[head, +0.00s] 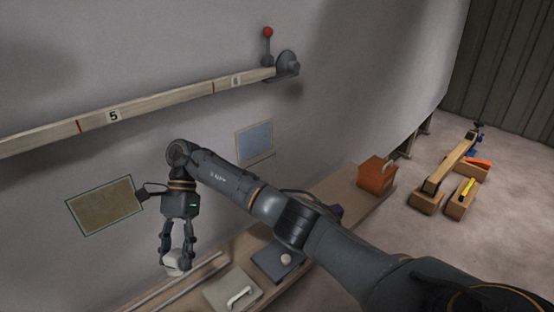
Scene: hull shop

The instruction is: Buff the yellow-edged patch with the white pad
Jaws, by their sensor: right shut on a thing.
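My right gripper (177,250) points down at the near end of the bench, its fingers shut on a small white rounded thing (174,267), which looks like the white pad. The fingers hide part of it, and I cannot tell whether it touches the bench. Two patches show on the grey hull wall. A brown patch (100,208) with a thin dark greenish edge is left of the gripper, partly behind my wrist. A blue-grey patch (254,140) with a thin pale tan edge is farther right. I cannot make out a clear yellow edge on either. My left gripper is not in view.
A wooden rail (170,97) crosses the wall above. Wooden blocks (462,197) stand on the floor at right.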

